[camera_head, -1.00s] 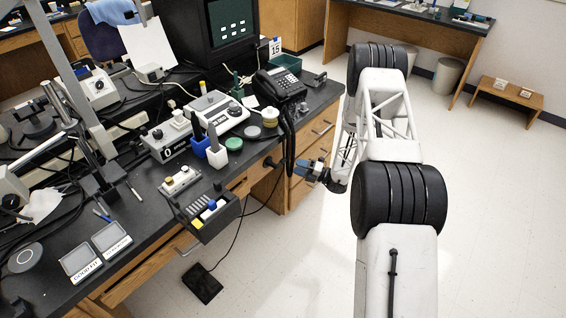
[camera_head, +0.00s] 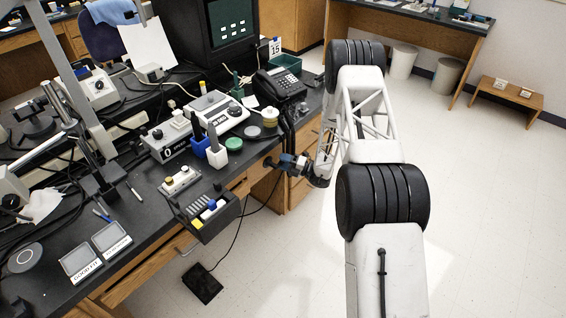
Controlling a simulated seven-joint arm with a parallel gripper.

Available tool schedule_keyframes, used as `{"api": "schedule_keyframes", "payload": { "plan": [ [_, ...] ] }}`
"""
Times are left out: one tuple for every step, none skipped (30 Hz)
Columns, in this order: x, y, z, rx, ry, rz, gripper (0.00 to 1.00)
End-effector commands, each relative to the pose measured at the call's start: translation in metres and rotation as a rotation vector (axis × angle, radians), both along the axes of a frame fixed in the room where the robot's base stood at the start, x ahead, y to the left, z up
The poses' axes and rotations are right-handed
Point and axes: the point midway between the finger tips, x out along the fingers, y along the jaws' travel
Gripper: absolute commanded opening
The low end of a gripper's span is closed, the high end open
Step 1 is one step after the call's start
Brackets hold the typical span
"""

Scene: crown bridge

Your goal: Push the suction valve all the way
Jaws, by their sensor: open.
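A small dark knob-like fitting (camera_head: 269,162) sticks out at the front edge of the bench, just below the top. It seems to be the suction valve, but it is too small to tell how far it is pushed in. My gripper (camera_head: 283,163) is at the bench's front edge, close to the right of this fitting. Its fingers are small and dark, and it is open, with nothing visible between them. I cannot tell whether it touches the fitting.
Black hoses (camera_head: 290,135) hang at the bench edge just above my gripper. A telephone (camera_head: 281,84) stands behind them. A foot pedal (camera_head: 202,284) lies on the floor. The floor (camera_head: 490,220) at the right is clear.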

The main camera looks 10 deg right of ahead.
Motion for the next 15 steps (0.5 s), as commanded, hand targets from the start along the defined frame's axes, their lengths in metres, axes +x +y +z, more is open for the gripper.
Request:
{"api": "schedule_keyframes", "payload": {
  "plan": [
    [0.0003,0.0013,0.0001,0.0,0.0,0.0,0.48],
    [0.0004,0.0015,0.0002,0.0,0.0,0.0,0.48],
    [0.0005,0.0018,0.0002,0.0,0.0,0.0,0.48],
    [0.0006,0.0019,0.0002,0.0,0.0,0.0,0.48],
    [0.0006,0.0019,0.0003,0.0,0.0,0.0,0.48],
    [0.0005,0.0018,0.0003,0.0,0.0,0.0,0.48],
    [0.0005,0.0018,0.0003,0.0,0.0,0.0,0.48],
    [0.0005,0.0018,0.0003,0.0,0.0,0.0,0.48],
    [0.0005,0.0018,0.0003,0.0,0.0,0.0,0.48],
    [0.0005,0.0017,0.0003,0.0,0.0,0.0,0.45],
    [0.0006,0.0017,0.0004,0.0,0.0,0.0,0.41],
    [0.0006,0.0017,0.0004,0.0,0.0,0.0,0.35],
    [0.0006,0.0017,0.0004,0.0,0.0,0.0,0.3],
    [0.0006,0.0017,0.0004,0.0,0.0,0.0,0.25],
    [0.0005,0.0016,0.0004,0.0,0.0,0.0,0.19]
  ]
}}
